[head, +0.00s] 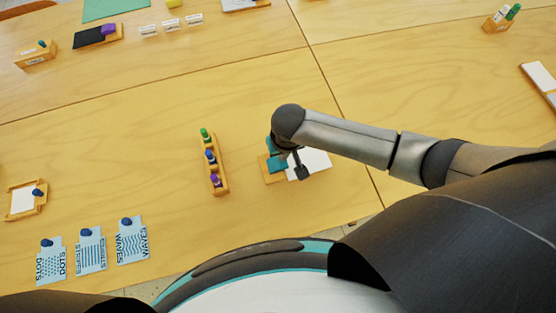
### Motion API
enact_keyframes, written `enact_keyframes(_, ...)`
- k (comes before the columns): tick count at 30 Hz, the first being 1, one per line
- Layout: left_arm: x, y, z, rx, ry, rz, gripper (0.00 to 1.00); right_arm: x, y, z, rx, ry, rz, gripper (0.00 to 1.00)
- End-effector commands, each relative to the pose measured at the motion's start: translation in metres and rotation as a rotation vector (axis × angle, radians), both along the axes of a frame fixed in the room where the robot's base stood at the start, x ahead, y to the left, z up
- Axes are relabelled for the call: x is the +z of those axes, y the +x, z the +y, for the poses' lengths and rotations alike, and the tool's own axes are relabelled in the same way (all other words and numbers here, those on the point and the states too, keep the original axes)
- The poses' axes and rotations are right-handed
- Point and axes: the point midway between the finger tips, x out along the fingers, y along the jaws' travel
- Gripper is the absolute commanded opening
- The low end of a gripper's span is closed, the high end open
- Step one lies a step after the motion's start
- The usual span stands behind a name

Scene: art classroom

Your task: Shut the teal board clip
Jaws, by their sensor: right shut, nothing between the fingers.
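The teal board clip (276,164) is at the left side of a small wooden board (273,178) with a white sheet (318,161) on it. Another teal part shows just above it, beside my arm's wrist, and seems to be raised. My arm hides part of the clip, so I cannot tell its exact angle. My right gripper (299,170) reaches in from the right, pointing down over the board beside the clip. It is shut and empty; whether it touches the clip is unclear. My left gripper is out of view.
A wooden rack (217,176) with several coloured markers stands left of the board. Pattern cards (91,250) with blue knobs lie at the lower left, near a small framed board (20,201). More items stand along the back. The table between is clear.

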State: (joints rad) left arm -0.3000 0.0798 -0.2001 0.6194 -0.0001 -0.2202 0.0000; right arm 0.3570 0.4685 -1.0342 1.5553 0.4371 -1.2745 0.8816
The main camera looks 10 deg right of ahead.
Motion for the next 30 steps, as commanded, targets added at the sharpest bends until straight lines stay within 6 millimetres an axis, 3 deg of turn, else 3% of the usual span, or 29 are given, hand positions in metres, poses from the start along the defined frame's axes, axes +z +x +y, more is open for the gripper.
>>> enact_keyframes(22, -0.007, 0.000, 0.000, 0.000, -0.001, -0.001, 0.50, -0.012, 0.000, 0.000, 0.000, 0.001, 0.001, 0.00)
enact_keyframes(30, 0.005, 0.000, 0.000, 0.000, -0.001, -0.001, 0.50, -0.002, 0.000, 0.000, 0.000, 0.001, 0.001, 0.00)
